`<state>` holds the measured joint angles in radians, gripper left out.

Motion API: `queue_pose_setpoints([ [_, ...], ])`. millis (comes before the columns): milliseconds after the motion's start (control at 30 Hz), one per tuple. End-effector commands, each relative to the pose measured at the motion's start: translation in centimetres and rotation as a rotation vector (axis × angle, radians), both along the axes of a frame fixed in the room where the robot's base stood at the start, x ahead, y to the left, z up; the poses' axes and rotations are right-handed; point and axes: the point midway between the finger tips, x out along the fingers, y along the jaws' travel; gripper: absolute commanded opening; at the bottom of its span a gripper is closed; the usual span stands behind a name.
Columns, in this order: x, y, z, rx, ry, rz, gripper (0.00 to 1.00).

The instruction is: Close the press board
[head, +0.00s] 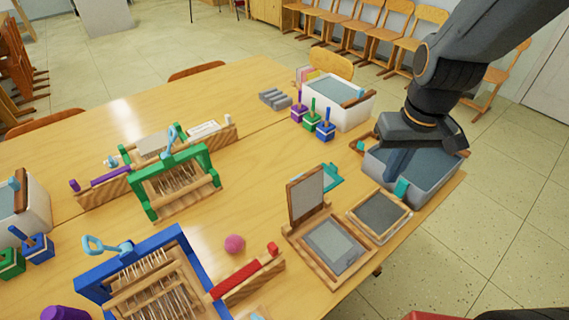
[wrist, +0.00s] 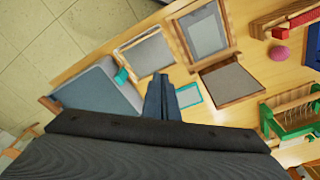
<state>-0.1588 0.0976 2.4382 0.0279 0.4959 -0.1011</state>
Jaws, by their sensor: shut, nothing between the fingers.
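The press board (head: 318,262) lies on the table at the right in the head view. It has a wooden-framed base with a grey inner panel. Its hinged lid (head: 306,197) stands up, open, at the base's far edge. In the wrist view the base (wrist: 205,32) is at top centre, and the lid (wrist: 231,83) is below it, nearer my gripper. My gripper (head: 392,168) is shut and empty.
A grey-filled tub (head: 433,182) with a teal clip stands behind my gripper. A wooden screen frame (head: 380,214) lies right of the press board. A pink ball (head: 234,244) and a red-topped wooden block (head: 246,277) are to the left.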

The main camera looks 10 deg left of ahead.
Motion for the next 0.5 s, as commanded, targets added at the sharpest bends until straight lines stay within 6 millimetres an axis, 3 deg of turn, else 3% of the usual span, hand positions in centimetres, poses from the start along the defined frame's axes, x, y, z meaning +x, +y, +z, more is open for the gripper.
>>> queue_pose_setpoints([
  [33,1.3,3.0,0.4,0.004,-0.011,0.090,0.00],
  [100,2.6,7.2,1.1,0.010,-0.024,0.209,0.00],
  [300,4.1,17.6,2.5,0.030,-0.058,0.487,0.00],
  [400,4.1,21.0,3.0,0.036,-0.071,0.573,0.00],
  [500,4.0,22.8,3.2,0.041,-0.075,0.618,0.00],
])
